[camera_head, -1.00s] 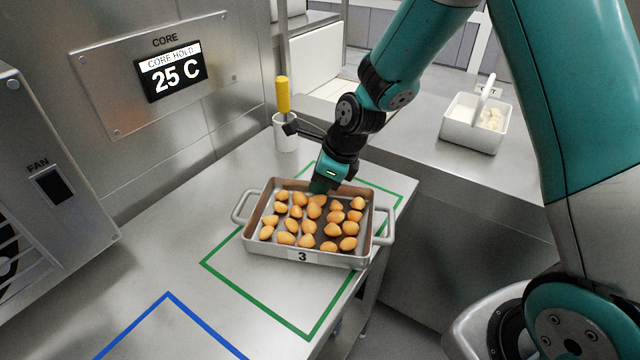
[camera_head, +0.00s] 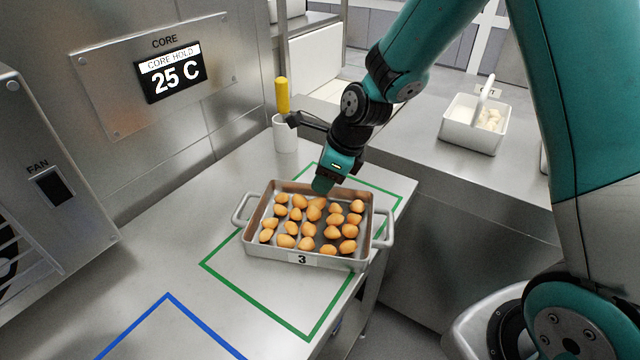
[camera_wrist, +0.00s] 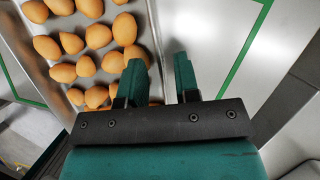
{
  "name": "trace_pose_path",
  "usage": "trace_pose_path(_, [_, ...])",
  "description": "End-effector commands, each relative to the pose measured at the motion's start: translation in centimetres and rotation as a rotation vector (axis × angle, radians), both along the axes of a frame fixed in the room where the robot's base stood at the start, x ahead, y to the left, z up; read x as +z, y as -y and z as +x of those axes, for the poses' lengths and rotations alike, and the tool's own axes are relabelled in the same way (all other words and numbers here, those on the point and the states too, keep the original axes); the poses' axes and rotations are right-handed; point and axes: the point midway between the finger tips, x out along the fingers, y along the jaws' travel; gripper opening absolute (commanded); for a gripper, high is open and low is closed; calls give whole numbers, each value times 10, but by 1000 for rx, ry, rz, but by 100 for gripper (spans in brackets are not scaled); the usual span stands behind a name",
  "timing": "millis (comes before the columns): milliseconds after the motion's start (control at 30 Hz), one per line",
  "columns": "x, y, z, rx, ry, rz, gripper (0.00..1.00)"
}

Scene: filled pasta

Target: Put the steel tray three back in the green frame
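Steel tray three (camera_head: 330,261), grey with a "3" label on its front wall and a handle at each end, holds several rows of orange-brown filled pasta pieces (camera_head: 308,228). It sits askew over the back part of the green frame (camera_head: 258,304), its left handle outside the line. My gripper (camera_head: 322,188) is at the tray's back wall. In the wrist view its two fingers (camera_wrist: 160,65) are apart, one on the pasta side and one outside, with the tray wall (camera_wrist: 157,45) running between them. A gap shows, so it looks open; contact is unclear.
A blue frame (camera_head: 168,296) lies at the front left, empty where visible. A white cup with a yellow-handled tool (camera_head: 284,135) stands behind the tray. A white carrier (camera_head: 474,132) is on the back-right counter. A wall panel (camera_head: 165,75) reads 25 C.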

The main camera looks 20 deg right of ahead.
Motion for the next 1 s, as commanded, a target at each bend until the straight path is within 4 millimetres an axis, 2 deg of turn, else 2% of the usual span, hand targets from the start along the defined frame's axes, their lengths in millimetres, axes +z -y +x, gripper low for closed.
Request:
trace_pose_path(100, [28, 10, -4, -3, 6, 1, 30])
trace_pose_path(300, [66, 23, -13, -2, 5, -1, 30])
trace_pose_path(533, [88, 30, -20, 12, 5, -1, 30])
trace_pose_path(633, [97, 24, -28, 117, 34, -20, 30])
trace_pose_path(767, [116, 5, -58, 468, 135, -73, 30])
trace_pose_path(1000, [151, -31, -143, 1418, 436, -188, 30])
